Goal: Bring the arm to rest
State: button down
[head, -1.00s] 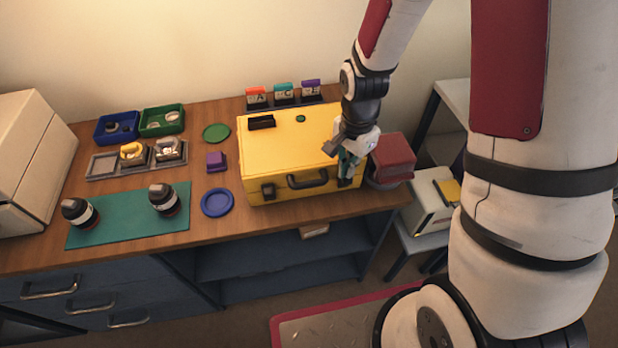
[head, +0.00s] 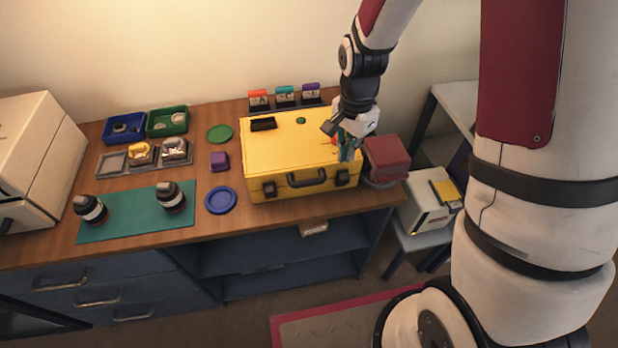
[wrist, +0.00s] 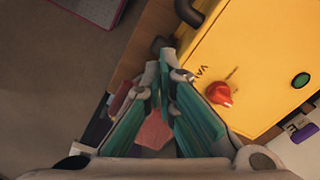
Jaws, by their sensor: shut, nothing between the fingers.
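My gripper (head: 349,148) is shut and empty, above the right end of the yellow case (head: 285,165) in the head view. In the wrist view my gripper (wrist: 163,75) points down past the edge of the yellow case (wrist: 245,50), its teal fingers together. A red knob (wrist: 219,93) and a green button (wrist: 300,80) show on the case's lid. The arm is bent and reaches down from the upper right. I cannot tell whether the fingertips touch the case.
A dark red box (head: 388,156) stands just right of the case. Two dark lens barrels (head: 171,196) stand on a green mat (head: 125,230) at left. Blue (head: 124,140) and green (head: 167,121) trays sit behind. A small stand with a white box (head: 432,204) is at right.

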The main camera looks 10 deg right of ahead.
jog(key=shift+r, duration=0.65)
jog(key=s+r+n+t, duration=0.2)
jog(key=s+r+n, duration=0.1)
jog(key=r, duration=0.6)
jog(key=s+r+n+t, duration=0.1)
jog(key=s+r+n, duration=0.2)
jog(key=r, duration=0.6)
jog(key=s+r+n+t, duration=0.2)
jog(key=s+r+n, duration=0.4)
jog(key=s, duration=0.6)
jog(key=shift+r+t+b, duration=0.3)
jog(key=shift+r, duration=0.55)
